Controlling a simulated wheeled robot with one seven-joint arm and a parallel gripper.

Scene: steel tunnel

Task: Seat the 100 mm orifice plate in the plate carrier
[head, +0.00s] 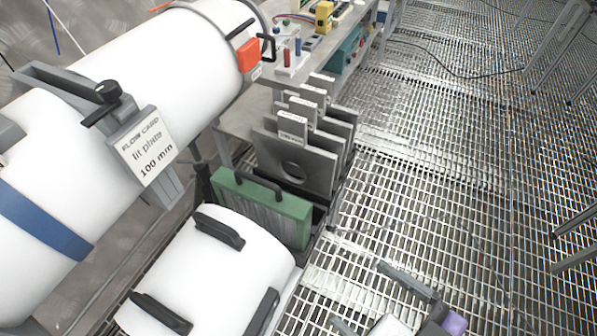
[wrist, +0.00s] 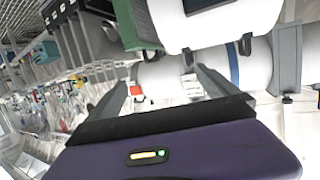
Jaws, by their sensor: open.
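Several grey orifice plates stand upright in a rack in the head view. The front plate (head: 295,165) has a round hole and a white tag whose size I cannot read. A flow card (head: 146,147) reading "fit plate 100 mm" hangs on the white pipe, by a grey fitting with a black knob (head: 107,91). This fitting may be the plate carrier; I cannot tell for sure. My gripper (head: 358,295) is low over the grating at the bottom of the head view, apart from the plates. In the wrist view, its fingers (wrist: 163,80) are spread with nothing held between them.
A green case (head: 262,206) with a black handle stands in front of the plates. A white drum with black handles (head: 219,229) is nearer. A bench with small tools (head: 300,50) stands behind. The grating floor (head: 430,190) at right is mostly clear.

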